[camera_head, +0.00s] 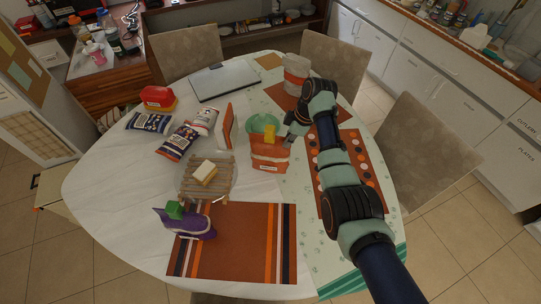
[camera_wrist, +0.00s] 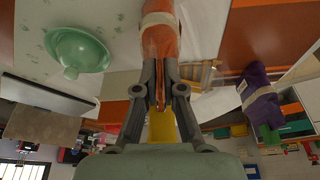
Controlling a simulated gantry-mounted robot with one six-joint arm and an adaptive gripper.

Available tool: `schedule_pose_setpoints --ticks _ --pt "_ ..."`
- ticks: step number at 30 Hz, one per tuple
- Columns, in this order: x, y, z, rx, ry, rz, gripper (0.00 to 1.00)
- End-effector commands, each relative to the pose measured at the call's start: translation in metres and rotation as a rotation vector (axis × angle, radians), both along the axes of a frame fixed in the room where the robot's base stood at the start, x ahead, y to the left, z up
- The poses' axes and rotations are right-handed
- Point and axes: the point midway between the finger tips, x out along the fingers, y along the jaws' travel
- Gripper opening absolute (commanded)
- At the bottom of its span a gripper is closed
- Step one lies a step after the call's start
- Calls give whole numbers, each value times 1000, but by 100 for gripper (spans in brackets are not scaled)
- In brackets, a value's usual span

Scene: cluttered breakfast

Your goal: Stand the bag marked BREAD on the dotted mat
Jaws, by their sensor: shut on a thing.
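An orange bag (camera_head: 269,157) with a white label band stands on the table left of my arm; its lettering is too small to read. A yellow piece (camera_head: 269,131) shows at its top. My gripper (camera_head: 287,141) is at the bag's upper right side. In the wrist view, my gripper's fingers (camera_wrist: 165,100) are closed on the orange bag (camera_wrist: 160,42), with a yellow piece (camera_wrist: 162,127) between them. The dotted mat (camera_head: 369,189), brown with orange, white and black dots, lies right of the bag, partly covered by my arm.
A wooden rack (camera_head: 219,185) and a purple bag (camera_head: 187,222) are to the left. A striped mat (camera_head: 231,246) lies in front. A canister (camera_head: 296,72) stands at the back.

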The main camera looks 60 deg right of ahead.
Motion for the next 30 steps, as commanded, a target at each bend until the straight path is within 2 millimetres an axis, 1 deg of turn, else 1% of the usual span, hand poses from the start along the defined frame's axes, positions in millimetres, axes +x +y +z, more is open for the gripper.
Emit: schedule_pose_setpoints --ticks 1,18,30 --pt "0 0 6 -1 -1 0 0" --pt "0 0 32 -1 -1 0 0" --pt "0 0 32 -1 -1 0 0"
